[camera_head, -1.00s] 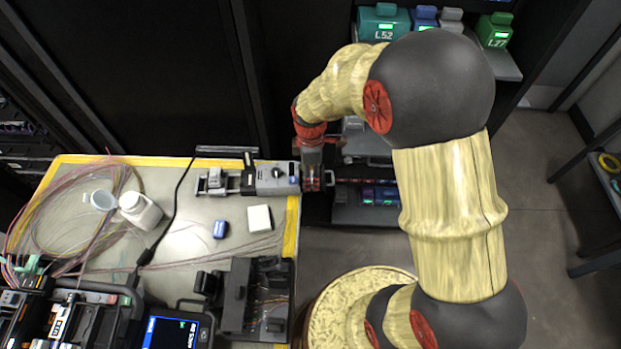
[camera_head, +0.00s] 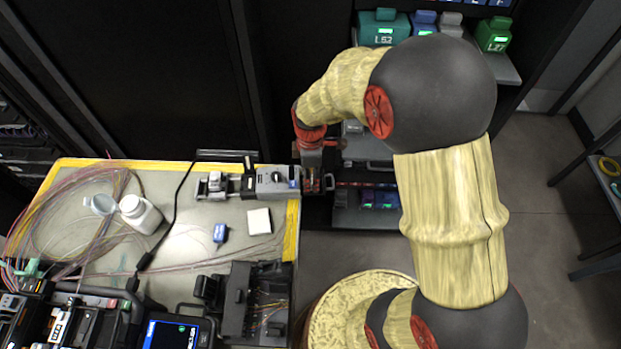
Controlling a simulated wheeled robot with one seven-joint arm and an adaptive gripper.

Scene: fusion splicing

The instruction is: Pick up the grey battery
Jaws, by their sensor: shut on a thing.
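A grey battery-like block (camera_head: 451,20) stands on the upper shelf at the top, between a blue block and a green one. My gripper (camera_head: 318,183) is well below and left of it, at the back right corner of the table. It points down, beside the right end of a grey device with a dark knob (camera_head: 275,181). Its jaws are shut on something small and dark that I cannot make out. I cannot tell whether it touches the grey device. My arm hides part of the shelves.
The upper shelf also holds a teal block (camera_head: 384,28) and a green block (camera_head: 494,33). A lower shelf (camera_head: 372,217) carries small blue blocks.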

